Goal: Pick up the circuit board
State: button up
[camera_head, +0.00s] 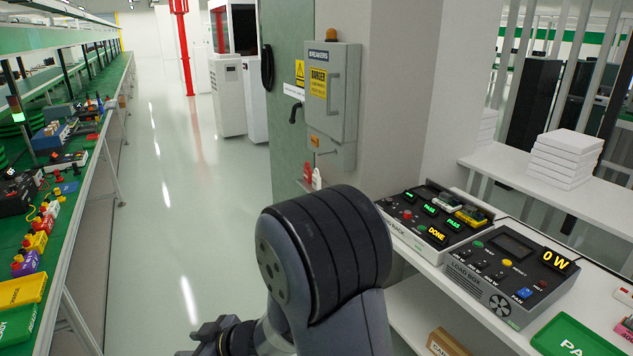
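I cannot make out a circuit board for certain in the head view. Small parts sit in the top of a grey test unit (408,232) with lit green PASS displays and a yellow DONE display, on the white bench at right; they are too small to identify. My gripper (198,343) is low in the picture, left of my dark arm joint, over the floor aisle. It is partly cut off by the bottom edge, and its opening is not clear. No held object shows.
A load box (497,301) reading 0 W and a green tray (582,338) are on the right bench. White boxes (563,157) are stacked behind. A breaker box (333,95) hangs by a pillar. The left green bench (68,205) is crowded. The aisle between is clear.

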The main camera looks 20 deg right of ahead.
aim_at(445, 200)
jog(key=i+z, duration=0.35)
jog(key=i+j+z, duration=0.2)
jog(key=i+z, duration=0.15)
jog(key=i, duration=0.25)
jog(key=i+j+z, duration=0.3)
jog(key=i, duration=0.15)
jog(key=i+z, duration=0.2)
jog(key=z, duration=0.25)
jog(key=i+j+z, duration=0.15)
jog(key=z, duration=0.35)
jog(key=i+j+z, duration=0.15)
jog(key=z, duration=0.3)
jog(key=i+j+z, duration=0.1)
jog(key=j+z, duration=0.25)
jog(key=z, duration=0.15)
jog(key=i+j+z, duration=0.1)
jog(key=j+z, duration=0.3)
jog(key=i+j+z, duration=0.1)
jog(key=j+z, duration=0.7)
